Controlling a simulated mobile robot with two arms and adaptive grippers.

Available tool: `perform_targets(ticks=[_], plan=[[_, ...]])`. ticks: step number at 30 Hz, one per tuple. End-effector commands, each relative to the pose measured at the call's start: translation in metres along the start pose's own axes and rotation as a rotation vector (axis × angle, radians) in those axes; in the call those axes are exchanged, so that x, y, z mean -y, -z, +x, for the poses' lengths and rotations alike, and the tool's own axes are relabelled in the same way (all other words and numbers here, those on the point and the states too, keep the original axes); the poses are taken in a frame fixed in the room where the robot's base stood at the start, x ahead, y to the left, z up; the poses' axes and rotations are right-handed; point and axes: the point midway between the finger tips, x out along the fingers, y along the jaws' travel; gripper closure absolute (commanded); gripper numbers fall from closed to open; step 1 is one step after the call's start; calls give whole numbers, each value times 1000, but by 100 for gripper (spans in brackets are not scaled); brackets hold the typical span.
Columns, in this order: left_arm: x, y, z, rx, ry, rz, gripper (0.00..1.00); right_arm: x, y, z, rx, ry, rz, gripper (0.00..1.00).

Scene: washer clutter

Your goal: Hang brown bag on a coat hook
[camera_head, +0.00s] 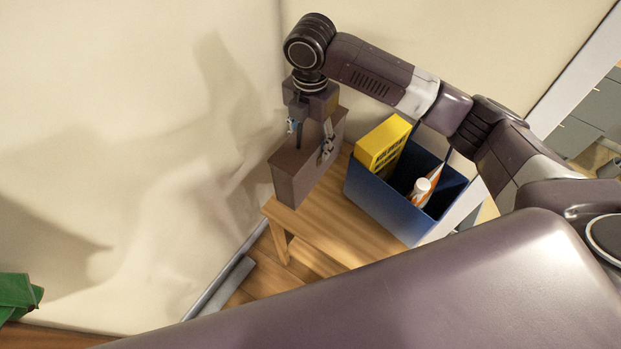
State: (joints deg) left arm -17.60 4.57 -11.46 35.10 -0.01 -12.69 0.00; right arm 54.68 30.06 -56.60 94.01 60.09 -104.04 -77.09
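The brown bag (290,180) is a narrow, upright, box-like bag at the left end of a wooden table, close to the wall. My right gripper (311,136) points down over the bag from above. Its two fingers are spread apart, one toward each side of the bag's upper part. I cannot tell whether the fingers touch the bag. The gripper hides part of the bag's top, and no handle can be made out. No coat hook shows in this view. My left gripper is not in view.
A blue bag (375,203) holding a yellow box (382,145) and a white-capped bottle (421,187) stands right of the brown bag. The wooden table (335,235) has bare surface in front. Cream walls (130,120) rise behind. A green object (18,292) lies at lower left.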

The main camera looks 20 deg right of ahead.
Motion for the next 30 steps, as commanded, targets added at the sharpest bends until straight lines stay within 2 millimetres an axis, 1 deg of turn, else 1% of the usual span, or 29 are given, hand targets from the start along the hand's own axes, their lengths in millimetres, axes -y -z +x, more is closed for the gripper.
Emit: perform_targets(ticks=[1,3,6,9,12,17,20,22,25,30], plan=[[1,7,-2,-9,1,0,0,1,0,13,-1,4,1,100],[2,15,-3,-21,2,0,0,1,0,31,-1,3,0,100],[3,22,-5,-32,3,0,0,1,0,57,-1,3,1,100],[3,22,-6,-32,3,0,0,0,0,78,-1,1,1,100],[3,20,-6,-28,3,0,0,0,0,92,1,0,0,100],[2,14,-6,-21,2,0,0,-1,0,104,0,-2,-1,100],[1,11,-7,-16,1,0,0,0,0,118,1,0,-1,100],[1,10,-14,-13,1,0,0,0,0,124,-1,1,1,100],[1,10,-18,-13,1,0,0,-1,0,135,0,-1,0,100],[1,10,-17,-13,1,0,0,-1,0,140,2,-3,-1,100]])
